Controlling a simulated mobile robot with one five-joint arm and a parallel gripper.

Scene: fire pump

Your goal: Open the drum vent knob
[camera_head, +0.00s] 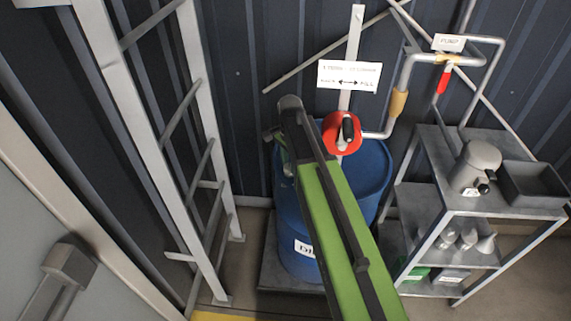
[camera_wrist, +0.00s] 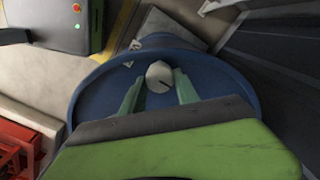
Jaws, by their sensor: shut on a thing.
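The drum vent knob is a small pale round knob (camera_wrist: 159,76) with a dark line on its face, on top of the blue drum. In the wrist view my gripper (camera_wrist: 158,84) has its two green fingers on either side of the knob, shut on it. The blue drum (camera_wrist: 215,80) fills the middle of the wrist view and stands against the wall in the head view (camera_head: 372,175). In the head view my green arm reaches over the drum and hides the knob. My gripper shows only partly there, at the arm's far end (camera_head: 280,150).
A red pump head (camera_head: 342,132) with a black handle and pipe rises behind the drum, close to my arm. A metal shelf (camera_head: 415,198) with containers stands right. A ladder (camera_head: 205,110) stands left. A red valve lever (camera_head: 444,80) hangs at upper right.

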